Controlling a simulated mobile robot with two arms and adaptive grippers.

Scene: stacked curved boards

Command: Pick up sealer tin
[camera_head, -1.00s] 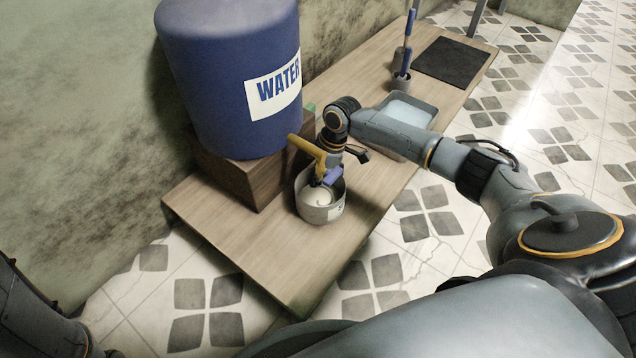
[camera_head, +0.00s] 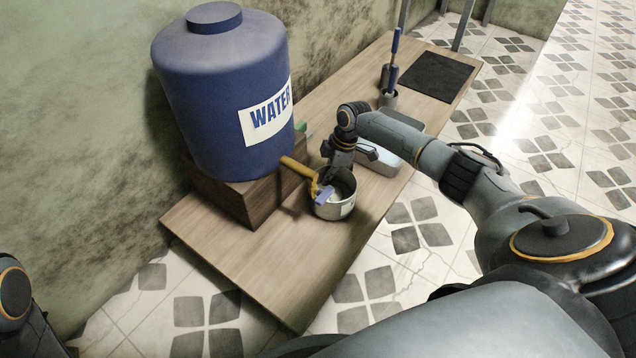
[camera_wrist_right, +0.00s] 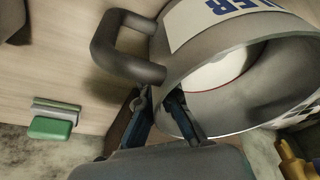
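The sealer tin (camera_head: 334,208) is a grey metal pot with a white label, beside the yellow tap of the water barrel. In the right wrist view the tin (camera_wrist_right: 214,48) fills the upper right, with blue letters ending in "LER" and a dark side handle (camera_wrist_right: 128,48). A pale round surface shows inside it. My right gripper (camera_head: 333,180) is at the tin's rim. In the wrist view its fingers (camera_wrist_right: 160,105) straddle the wall near the handle and seem closed on it. I cannot tell whether the tin touches the table. My left gripper is out of view.
The blue water barrel (camera_head: 215,110) stands on a wooden block (camera_head: 222,195), its yellow tap (camera_head: 297,167) near the tin. A tray (camera_head: 380,160) lies behind my right wrist. A cup with blue-handled tools (camera_head: 388,98) and a black mat (camera_head: 436,76) are farther back. The near table (camera_head: 270,265) is clear.

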